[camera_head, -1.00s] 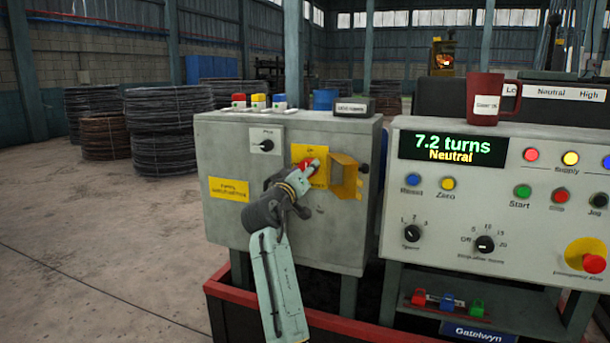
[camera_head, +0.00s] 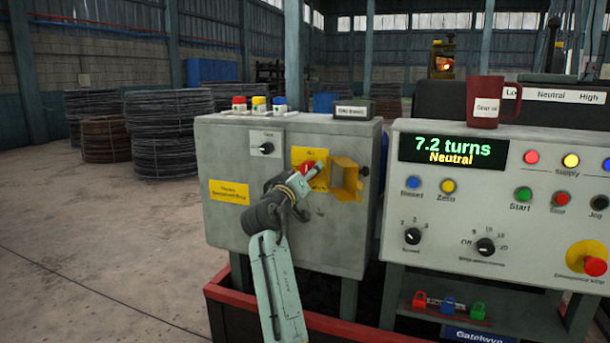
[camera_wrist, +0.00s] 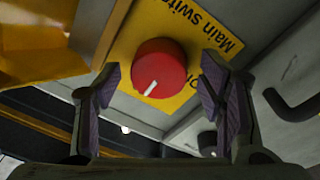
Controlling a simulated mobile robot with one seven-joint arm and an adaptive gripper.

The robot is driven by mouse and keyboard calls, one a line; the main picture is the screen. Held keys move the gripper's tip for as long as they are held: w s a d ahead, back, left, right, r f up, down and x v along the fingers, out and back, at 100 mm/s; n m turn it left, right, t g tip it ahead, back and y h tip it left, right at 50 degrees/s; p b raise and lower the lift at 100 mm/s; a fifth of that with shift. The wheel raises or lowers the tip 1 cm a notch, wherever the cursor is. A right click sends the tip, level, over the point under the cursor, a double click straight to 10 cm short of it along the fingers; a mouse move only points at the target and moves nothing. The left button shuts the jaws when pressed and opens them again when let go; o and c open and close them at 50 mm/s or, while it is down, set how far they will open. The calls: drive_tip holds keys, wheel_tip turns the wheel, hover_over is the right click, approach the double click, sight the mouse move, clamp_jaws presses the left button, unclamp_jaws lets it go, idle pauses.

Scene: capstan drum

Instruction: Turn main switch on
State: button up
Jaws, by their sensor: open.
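The main switch is a red round knob (camera_wrist: 159,68) with a white pointer line, on a yellow plate (camera_wrist: 195,30) lettered "Main switch". In the head view the knob (camera_head: 307,168) is partly hidden by my gripper (camera_head: 312,178), on the front of the grey cabinet (camera_head: 240,160). In the wrist view my gripper (camera_wrist: 160,80) is open, with one finger on each side of the knob. Gaps show between the knob and both fingers. A yellow hinged cover (camera_head: 346,178) stands open just right of the switch; it also shows at upper left in the wrist view (camera_wrist: 40,45).
A small black selector (camera_head: 266,148) sits up and left of the switch. A control panel (camera_head: 480,230) with buttons and a "7.2 turns Neutral" display (camera_head: 453,149) stands to the right, with a red mug (camera_head: 486,102) on top.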

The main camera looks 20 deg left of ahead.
drive_tip(key=s+f, duration=0.1)
drive_tip(key=s, duration=1.1)
drive_tip(key=shift+f, duration=0.15)
